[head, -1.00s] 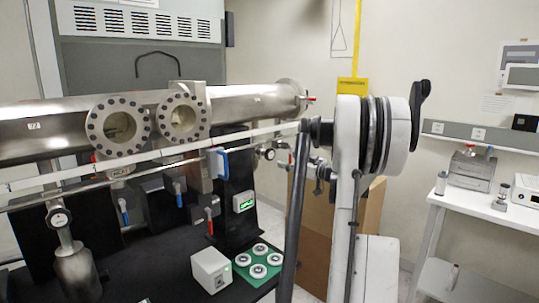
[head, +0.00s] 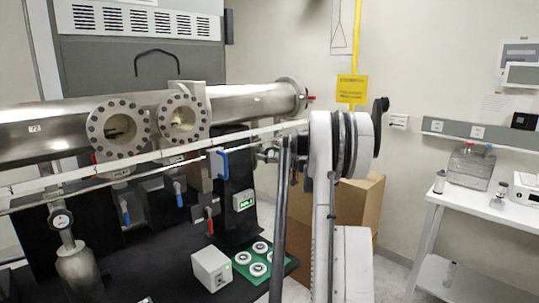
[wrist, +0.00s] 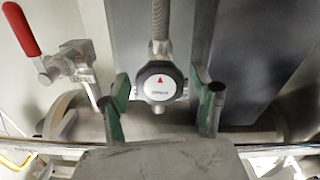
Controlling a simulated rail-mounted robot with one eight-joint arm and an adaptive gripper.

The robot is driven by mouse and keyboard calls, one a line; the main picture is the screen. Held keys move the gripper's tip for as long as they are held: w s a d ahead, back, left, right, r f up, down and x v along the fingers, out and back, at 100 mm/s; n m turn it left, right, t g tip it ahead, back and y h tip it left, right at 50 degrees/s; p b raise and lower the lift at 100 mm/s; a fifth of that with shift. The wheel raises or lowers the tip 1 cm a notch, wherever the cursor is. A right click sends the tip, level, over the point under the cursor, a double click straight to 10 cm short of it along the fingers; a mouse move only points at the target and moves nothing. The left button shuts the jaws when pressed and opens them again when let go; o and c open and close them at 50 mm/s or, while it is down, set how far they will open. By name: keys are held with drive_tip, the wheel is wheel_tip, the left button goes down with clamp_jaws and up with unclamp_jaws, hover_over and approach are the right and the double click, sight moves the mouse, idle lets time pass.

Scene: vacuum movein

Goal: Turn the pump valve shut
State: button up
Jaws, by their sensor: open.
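In the wrist view my gripper (wrist: 163,108) is open, its two green-edged fingers standing left and right of a round white-faced fitting (wrist: 160,82) with a red triangle. The fitting shows between the fingers; I cannot tell whether they touch it. A valve with a red lever (wrist: 22,30) is at the upper left, outside the fingers. In the head view there are blue-handled valves (head: 218,163) (head: 179,194) (head: 125,212) and a red-handled valve (head: 210,221). I cannot tell which is the pump valve. My gripper is hidden in the head view.
A large steel pipe (head: 245,100) with round flanges crosses the left. A white box (head: 211,268) and a green plate of white discs (head: 243,270) sit on the black bench. A cardboard box (head: 358,205) stands behind my arm. A white side table (head: 465,222) is at right.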

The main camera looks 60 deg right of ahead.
drive_tip(key=c, duration=1.2)
